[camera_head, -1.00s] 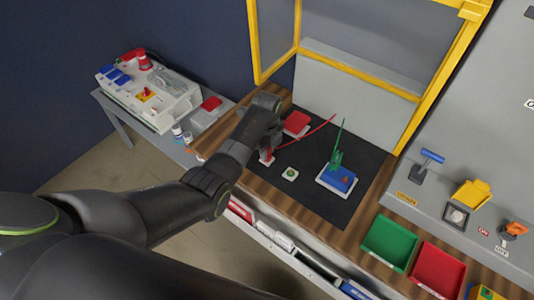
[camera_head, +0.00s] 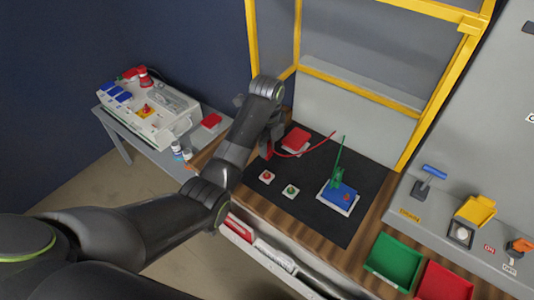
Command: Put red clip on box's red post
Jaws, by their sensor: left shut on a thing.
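My left gripper (camera_head: 272,134) is shut on the red clip (camera_head: 268,150) and holds it above the black mat. A red cable (camera_head: 309,150) runs from the clip to the right. A small white box with a red post (camera_head: 267,176) sits on the mat just below the clip, with a visible gap between them. A similar white box with a green post (camera_head: 290,191) stands beside it. The gripper's fingers are partly hidden by my arm. My right gripper is not in view.
A red-topped box (camera_head: 296,139) lies behind. A blue box with a green clip (camera_head: 340,194) stands to the right. The black mat (camera_head: 317,211) has free room in front. Green (camera_head: 394,260) and red (camera_head: 443,282) bins stand at the right front. A yellow frame (camera_head: 360,91) rises behind.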

